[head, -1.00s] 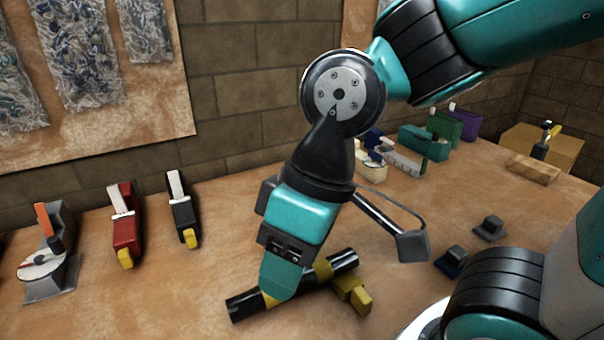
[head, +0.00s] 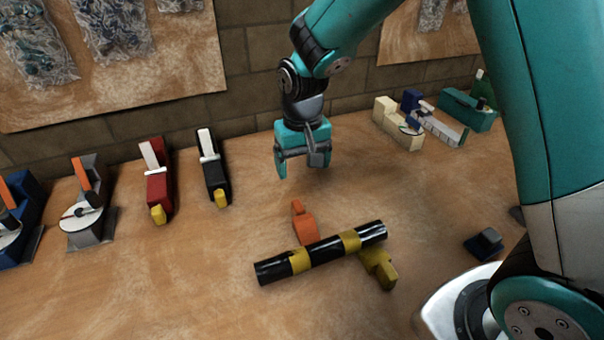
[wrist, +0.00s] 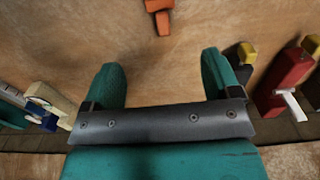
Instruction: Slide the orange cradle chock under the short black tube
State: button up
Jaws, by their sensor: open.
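The short black tube (head: 325,252) with yellow bands lies slanted across the table in the head view. The orange cradle chock (head: 304,223) is on the tube's far side, left of its middle. Its near end meets the tube's outline; I cannot tell whether it touches or reaches under. A yellow chock (head: 380,268) is at the tube's right part, sticking out on the near side. My gripper (head: 303,168) is open and empty, above the table beyond the orange chock. In the wrist view, my open fingers (wrist: 161,72) show, with the orange chock (wrist: 160,14) at the top edge.
A black clamp-like tool (head: 213,172) and a red one (head: 157,185) stand to the left near the wall. A cream block (head: 397,125) and other fixtures stand at the back right. A dark block (head: 484,245) lies at the right. Table left of the tube is clear.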

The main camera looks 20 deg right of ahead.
aim_at(307, 227)
notch_tip(307, 227, down, 17)
jog(key=shift+f+p, duration=0.1)
jog(key=shift+p, duration=0.55)
jog(key=c, duration=1.1)
jog(key=shift+o, duration=0.2)
jog(key=shift+s, duration=0.25)
jog(key=shift+s, duration=1)
jog(key=o, duration=1.1)
jog(key=shift+c, duration=0.2)
